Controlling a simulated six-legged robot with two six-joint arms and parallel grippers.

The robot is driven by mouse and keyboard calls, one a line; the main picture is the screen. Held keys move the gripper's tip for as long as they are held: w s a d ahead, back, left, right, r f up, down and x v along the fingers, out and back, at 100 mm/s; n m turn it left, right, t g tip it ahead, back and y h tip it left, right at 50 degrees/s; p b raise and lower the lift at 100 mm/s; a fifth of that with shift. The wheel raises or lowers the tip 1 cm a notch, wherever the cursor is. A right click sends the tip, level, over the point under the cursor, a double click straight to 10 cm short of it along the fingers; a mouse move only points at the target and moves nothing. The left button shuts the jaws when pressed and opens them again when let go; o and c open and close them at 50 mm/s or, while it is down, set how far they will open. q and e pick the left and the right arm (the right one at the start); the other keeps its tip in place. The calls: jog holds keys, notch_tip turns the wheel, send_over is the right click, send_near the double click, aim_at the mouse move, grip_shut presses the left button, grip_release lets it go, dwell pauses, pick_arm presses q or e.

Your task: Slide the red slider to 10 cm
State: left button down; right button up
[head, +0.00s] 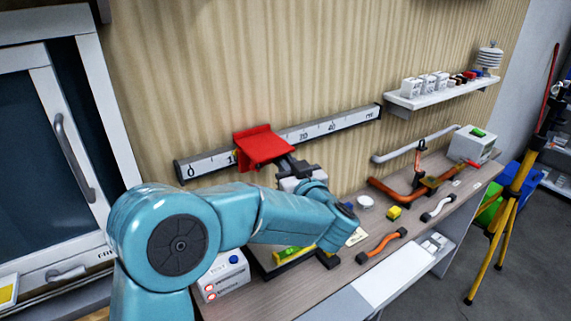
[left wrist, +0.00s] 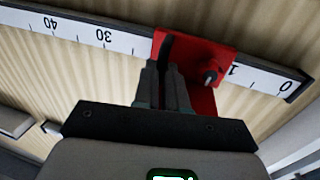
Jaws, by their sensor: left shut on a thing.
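The red slider (head: 262,146) sits on a white ruler rail (head: 322,128) on the wall. In the head view it stands between the 0 end and the 30 mark, just right of a partly covered mark starting with 1. The 20 mark is hidden. My left gripper (head: 288,166) is shut on the slider from the front. In the left wrist view the ruler is upside down; the gripper's fingers (left wrist: 166,72) close on a part of the red slider (left wrist: 202,88), with the 1 and 0 to its right. My right gripper is not in view.
A shelf (head: 440,95) with small blocks is at upper right. A window-like door (head: 60,150) stands left. The rail's left end is clear.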

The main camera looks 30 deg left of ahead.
pick_arm(q)
jog(key=shift+r, duration=0.1)
jog(key=c, duration=1.2)
grip_release()
jog(key=shift+w, duration=0.1)
jog(key=shift+d, duration=0.1)
jog(key=b+v, duration=0.3)
jog(key=v, duration=1.3)
jog(key=shift+d, duration=0.1)
jog(key=shift+d, duration=0.1)
